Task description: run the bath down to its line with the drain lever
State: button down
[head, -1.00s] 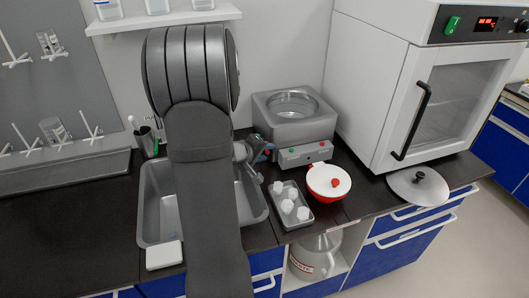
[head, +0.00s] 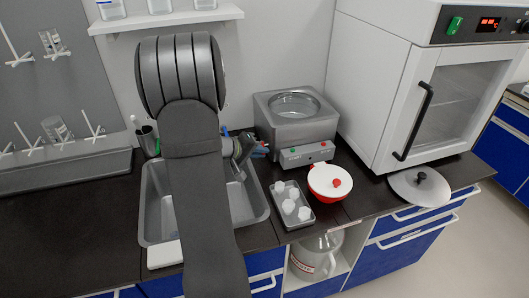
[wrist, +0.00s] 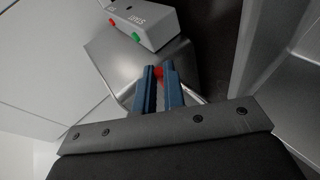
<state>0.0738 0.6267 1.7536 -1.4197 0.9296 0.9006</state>
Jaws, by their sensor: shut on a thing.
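The bath (head: 300,128) is a grey steel box with a round opening and water showing in it, standing at the back of the counter against the wall. Its front control box (head: 307,153) has a green and a red button and also shows in the wrist view (wrist: 142,22). My gripper (head: 264,150) is at the bath's left side, low down. In the wrist view my blue fingers (wrist: 160,76) are shut on a small red piece, the drain lever (wrist: 159,73). Most of the lever is hidden between the fingers. The line inside the bath cannot be made out.
A sink (head: 253,200) lies under my arm.

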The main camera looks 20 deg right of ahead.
jog(key=shift+w+a+m+g, duration=0.2)
jog(key=shift+m+g, duration=0.1)
jog(key=shift+m, duration=0.1)
jog(key=shift+w+a+m+g+h, duration=0.1)
jog(key=shift+w+a+m+g, duration=0.1)
jog(key=shift+a+m+g, duration=0.25)
jog(key=shift+w+a+m+g+h, duration=0.1)
jog(key=shift+w+a+m+g, duration=0.15)
jog(key=shift+m+g, duration=0.45)
jog(key=shift+w+a+m+g+h, duration=0.1)
jog(key=shift+w+a+m+g, duration=0.1)
jog(key=shift+a+m+g, duration=0.25)
jog(key=shift+d, duration=0.1)
jog(key=shift+w+a+m+g, duration=0.25)
jog(key=shift+w+m+g, duration=0.05)
jog(key=shift+m+g, duration=0.3)
jog(key=shift+w+a+m+g, duration=0.25)
jog(key=shift+m+g, duration=0.25)
jog(key=shift+g, duration=0.1)
dwell(4.7)
